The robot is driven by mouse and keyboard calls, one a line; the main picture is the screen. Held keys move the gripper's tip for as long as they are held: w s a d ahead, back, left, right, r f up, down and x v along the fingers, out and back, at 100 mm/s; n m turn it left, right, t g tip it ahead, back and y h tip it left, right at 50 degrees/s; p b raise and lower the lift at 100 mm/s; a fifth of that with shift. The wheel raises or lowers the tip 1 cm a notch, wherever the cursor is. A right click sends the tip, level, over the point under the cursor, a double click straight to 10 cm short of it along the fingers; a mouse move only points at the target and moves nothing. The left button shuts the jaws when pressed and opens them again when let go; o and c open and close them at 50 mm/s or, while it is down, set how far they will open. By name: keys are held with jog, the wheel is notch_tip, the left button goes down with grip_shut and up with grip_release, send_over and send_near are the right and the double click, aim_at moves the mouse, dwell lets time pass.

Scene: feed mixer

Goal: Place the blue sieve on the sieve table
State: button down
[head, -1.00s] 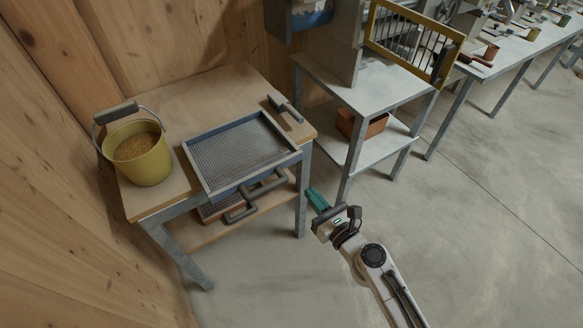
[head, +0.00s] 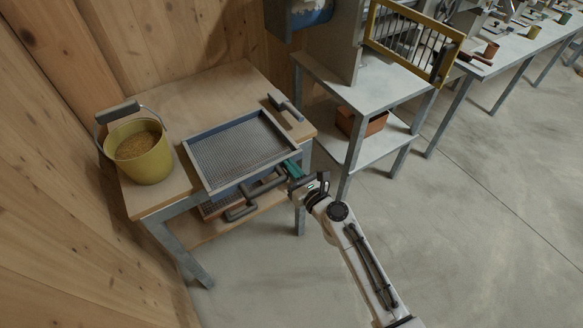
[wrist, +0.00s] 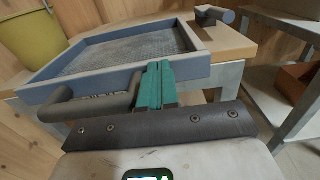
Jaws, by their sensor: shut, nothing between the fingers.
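The blue sieve (head: 222,185), a square blue frame with grey mesh, lies flat on the wooden top of the table (head: 160,204), near its front edge. A dark grey handle sticks out from its front side; in the wrist view this handle (wrist: 88,106) is at the left of my fingers. My gripper (head: 292,169), with green fingers, is at the sieve's front right corner. In the wrist view my gripper (wrist: 157,84) is shut and empty, its fingers overlapping the blue front wall. Whether they touch it I cannot tell.
A yellow bucket of grain (head: 143,158) stands left of the sieve. A dark-handled tool (head: 285,107) lies at the table's right. A reddish item (head: 214,207) is on the lower shelf. A metal table (head: 379,86) stands to the right, with open floor in front.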

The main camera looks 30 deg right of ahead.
aim_at(269, 143)
jog(key=w+b, duration=0.3)
jog(key=w, duration=1)
jog(key=shift+w, duration=0.15)
